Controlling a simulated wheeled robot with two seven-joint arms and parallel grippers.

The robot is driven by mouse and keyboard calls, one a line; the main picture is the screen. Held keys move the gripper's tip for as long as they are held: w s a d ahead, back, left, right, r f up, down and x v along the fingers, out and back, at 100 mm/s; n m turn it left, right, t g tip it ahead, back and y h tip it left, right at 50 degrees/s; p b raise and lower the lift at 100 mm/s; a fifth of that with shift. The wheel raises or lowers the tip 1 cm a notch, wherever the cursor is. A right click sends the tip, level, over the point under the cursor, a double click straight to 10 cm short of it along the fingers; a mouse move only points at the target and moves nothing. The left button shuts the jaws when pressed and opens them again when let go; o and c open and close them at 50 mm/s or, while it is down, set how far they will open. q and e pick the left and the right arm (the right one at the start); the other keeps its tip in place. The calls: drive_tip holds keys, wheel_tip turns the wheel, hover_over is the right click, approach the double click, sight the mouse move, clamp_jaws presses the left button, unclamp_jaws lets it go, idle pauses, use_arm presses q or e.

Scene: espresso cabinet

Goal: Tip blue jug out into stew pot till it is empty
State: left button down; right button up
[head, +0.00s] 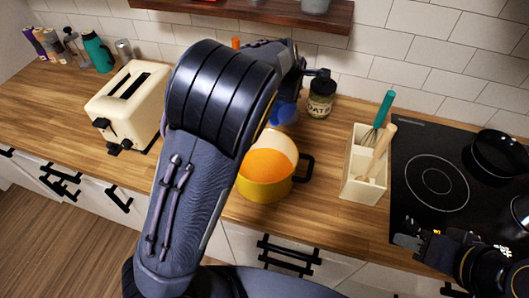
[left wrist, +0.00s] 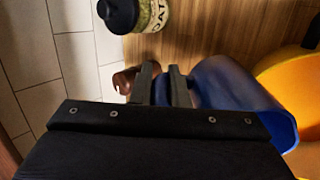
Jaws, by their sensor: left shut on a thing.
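The yellow stew pot (head: 262,188) stands on the counter. It has a pale inner wall, an orange surface inside and a dark handle at right. The blue jug (head: 285,114) shows just behind the pot's far rim, partly covered by my left arm. In the left wrist view the jug (left wrist: 232,92) is beside the pot (left wrist: 290,82), its wide end toward the lower right. I cannot tell its exact tilt or see its inside. My left gripper (left wrist: 163,86) is shut on the jug. My right gripper (head: 402,232) is over the counter's front edge, away from both; its opening is unclear.
A cream utensil holder (head: 362,175) is right of the pot, before the black hob (head: 437,165). A cream toaster (head: 128,100) is at left. A wooden shelf (head: 260,12) hangs above.

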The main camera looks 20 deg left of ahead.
use_arm(q)
drive_tip(key=shift+w+d+f+g+y, duration=0.3)
drive_tip(key=shift+w+f+g, duration=0.75)
drive_tip(key=shift+f, duration=1.1)
drive_tip(key=shift+w+d+f+g+y, duration=0.2)
drive_tip(key=shift+w+f+g+y, duration=0.4)
drive_tip(key=shift+f+g, duration=1.1)
drive_tip(key=shift+w+d+f+g+y, duration=0.25)
drive_tip(key=shift+w+f+g, duration=0.6)
drive_tip(key=shift+f, duration=1.8)
drive_tip(key=shift+w, duration=0.15)
